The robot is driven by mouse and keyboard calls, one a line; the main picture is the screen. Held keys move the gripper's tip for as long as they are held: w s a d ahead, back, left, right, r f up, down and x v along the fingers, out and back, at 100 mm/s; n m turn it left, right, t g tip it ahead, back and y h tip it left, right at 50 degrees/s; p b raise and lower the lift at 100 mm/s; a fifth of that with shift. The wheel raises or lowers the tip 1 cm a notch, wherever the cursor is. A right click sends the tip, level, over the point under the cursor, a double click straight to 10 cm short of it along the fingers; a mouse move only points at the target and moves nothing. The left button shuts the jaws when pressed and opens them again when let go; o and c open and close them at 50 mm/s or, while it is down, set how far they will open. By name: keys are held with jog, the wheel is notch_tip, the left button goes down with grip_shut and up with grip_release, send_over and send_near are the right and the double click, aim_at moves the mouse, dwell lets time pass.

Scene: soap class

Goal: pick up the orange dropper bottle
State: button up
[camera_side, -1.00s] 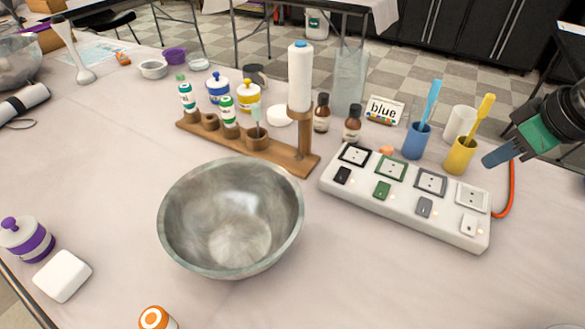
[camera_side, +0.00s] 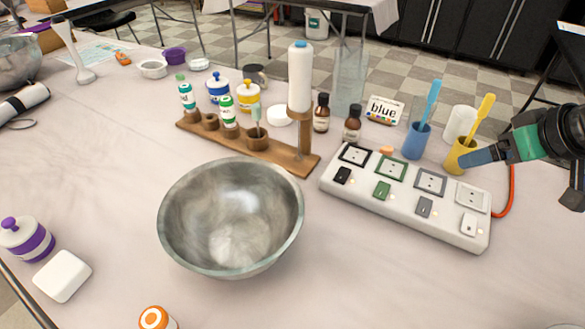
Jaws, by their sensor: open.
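A white container with an orange ring (camera_side: 155,318) is cut off by the bottom edge of the picture. It is the only orange-marked bottle-like thing I see, and I cannot tell whether it is the dropper bottle. My gripper (camera_side: 466,160) is at the right, pointing left, with its blue-grey fingertips overlapping the yellow cup in the picture. It is open, and nothing shows between its fingers. It is far from the orange-ringed container. A wooden rack (camera_side: 285,162) behind the bowl holds small green-labelled white bottles (camera_side: 228,112).
A large metal bowl (camera_side: 230,215) stands mid-table. A white switch panel (camera_side: 405,197) lies below my gripper. Yellow (camera_side: 460,156) and blue (camera_side: 416,142) cups hold brushes. A purple-banded jar (camera_side: 27,240) and white block (camera_side: 62,276) are at left.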

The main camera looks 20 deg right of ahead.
jog(key=w+a+n+y, duration=0.3)
jog(key=a+n, duration=0.1)
jog(key=a, duration=0.5)
jog(key=n+g+y, duration=0.2)
jog(key=n+y, duration=0.5)
jog(key=n, duration=0.1)
send_near(164, 317)
jog(key=w+d, duration=0.2)
jog(key=w, duration=0.1)
jog(key=w+d, duration=0.2)
jog(key=w, duration=0.2)
jog(key=w+d, duration=0.3)
jog(key=shift+w+d+f, duration=0.1)
jog(key=shift+w, duration=0.2)
jog(key=shift+s+a+f+n+g+y, duration=0.7)
jog(key=shift+s+a, duration=0.45)
jog(key=shift+a, duration=1.2)
jog(key=shift+s+a+f+n+g+y, duration=0.5)
jog(key=shift+s+a+f+n, duration=0.5)
jog(key=shift+a, duration=1.4)
jog(key=shift+s+a+f+n+g+y, duration=0.55)
jog(key=shift+s+a+f, duration=0.55)
jog(key=shift+a, duration=1.25)
jog(key=shift+s+r, duration=0.2)
jog(key=shift+r, duration=0.05)
grip_shut()
